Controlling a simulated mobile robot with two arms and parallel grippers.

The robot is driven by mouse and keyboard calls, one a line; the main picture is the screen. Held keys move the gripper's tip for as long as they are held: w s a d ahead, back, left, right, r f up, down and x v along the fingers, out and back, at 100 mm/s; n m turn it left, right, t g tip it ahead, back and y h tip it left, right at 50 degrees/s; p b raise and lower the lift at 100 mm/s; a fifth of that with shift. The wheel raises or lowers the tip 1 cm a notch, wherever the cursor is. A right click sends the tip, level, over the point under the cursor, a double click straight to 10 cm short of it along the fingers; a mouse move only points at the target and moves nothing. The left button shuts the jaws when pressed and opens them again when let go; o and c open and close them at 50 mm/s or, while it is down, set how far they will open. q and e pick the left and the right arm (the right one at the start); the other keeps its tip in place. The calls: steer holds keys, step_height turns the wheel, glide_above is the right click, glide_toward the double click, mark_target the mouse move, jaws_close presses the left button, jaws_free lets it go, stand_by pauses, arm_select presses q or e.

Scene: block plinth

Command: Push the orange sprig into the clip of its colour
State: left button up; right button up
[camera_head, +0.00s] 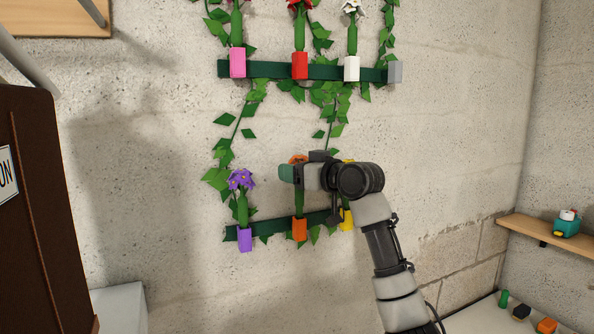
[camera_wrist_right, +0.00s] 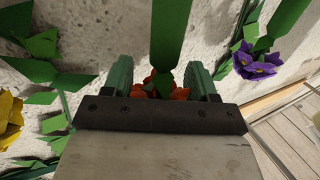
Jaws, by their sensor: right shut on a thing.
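My right gripper (camera_head: 297,173) is shut on the orange sprig (camera_head: 299,203), around its upper part near the orange flower. The sprig is upright, with its green stem below the gripper. In the right wrist view the sprig's stem (camera_wrist_right: 171,38) and orange petals show between the two green fingers. The orange clip (camera_head: 300,230) is on the lower dark green rail (camera_head: 272,229). The stem's lower end meets the top of the orange clip in the head view; I cannot tell how deep it sits. My left gripper is not in view.
A purple sprig (camera_head: 241,190) stands in a purple clip (camera_head: 245,240) to the left. A yellow clip (camera_head: 347,219) is close on the right, partly behind my arm. The upper rail (camera_head: 273,70) holds pink, red and white clips. A shelf (camera_head: 520,228) is at right.

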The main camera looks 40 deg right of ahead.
steer(key=shift+f+b, duration=0.75)
steer(key=shift+f, duration=0.35)
steer(key=o, duration=1.1)
steer(key=shift+r, duration=0.1)
steer(key=shift+c, duration=0.2)
steer(key=shift+s, duration=0.1)
steer(key=shift+s, duration=0.3)
steer(key=s+b, duration=0.5)
steer(key=s, duration=0.5)
steer(key=shift+d+r, duration=0.2)
steer(key=shift+d, duration=0.25)
